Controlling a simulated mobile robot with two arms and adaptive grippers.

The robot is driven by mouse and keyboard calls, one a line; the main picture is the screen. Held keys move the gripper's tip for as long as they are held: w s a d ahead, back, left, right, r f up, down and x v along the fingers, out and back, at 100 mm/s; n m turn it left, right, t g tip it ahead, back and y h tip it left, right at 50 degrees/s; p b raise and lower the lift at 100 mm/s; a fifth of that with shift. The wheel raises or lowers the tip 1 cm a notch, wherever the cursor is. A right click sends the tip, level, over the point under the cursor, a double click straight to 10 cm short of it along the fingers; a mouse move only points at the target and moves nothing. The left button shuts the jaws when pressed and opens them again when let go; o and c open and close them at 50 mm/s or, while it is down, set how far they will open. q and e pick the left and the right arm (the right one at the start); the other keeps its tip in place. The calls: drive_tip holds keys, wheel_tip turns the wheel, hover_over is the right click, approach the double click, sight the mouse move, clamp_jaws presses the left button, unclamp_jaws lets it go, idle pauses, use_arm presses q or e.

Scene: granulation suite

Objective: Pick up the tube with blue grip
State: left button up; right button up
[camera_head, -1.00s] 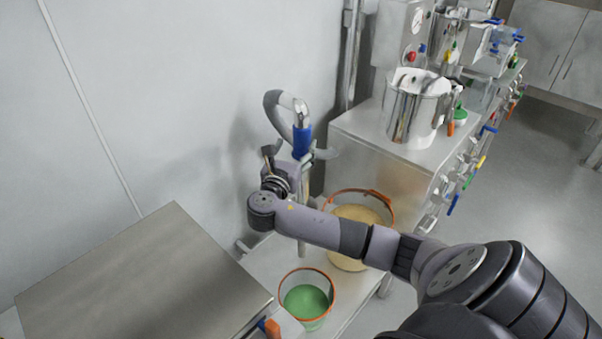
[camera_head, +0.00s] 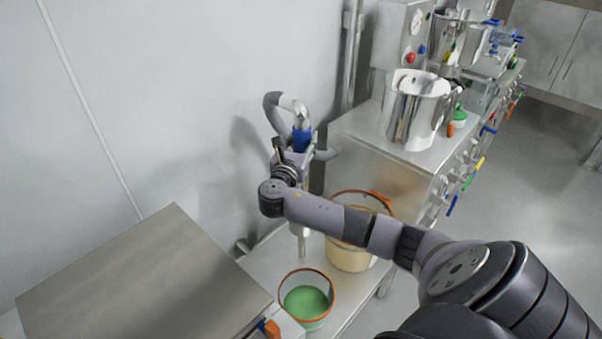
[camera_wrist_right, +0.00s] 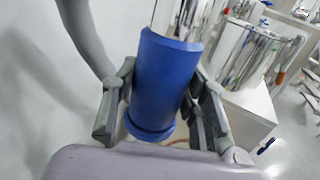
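The tube with the blue grip (camera_head: 302,139) stands upright near the wall in the head view, with a grey hose looping from its top and a metal pipe below. My right gripper (camera_head: 292,160) is at the blue grip and partly covers it. In the right wrist view the blue grip (camera_wrist_right: 165,85) fills the space between the two fingers of my right gripper (camera_wrist_right: 163,105). The fingers stand on either side of it, with narrow gaps that suggest they are open around it. Firm contact is not visible. My left gripper is not in view.
A clear bucket of green material (camera_head: 306,300) and a larger tan one (camera_head: 348,258) stand on a low shelf below my arm. A metal box top (camera_head: 140,285) is at left. A steel pot (camera_head: 413,112) stands on the bench at right. The wall is close behind the tube.

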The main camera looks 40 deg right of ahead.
clamp_jaws()
idle(0.4)
drive_tip(key=shift+r, duration=0.15)
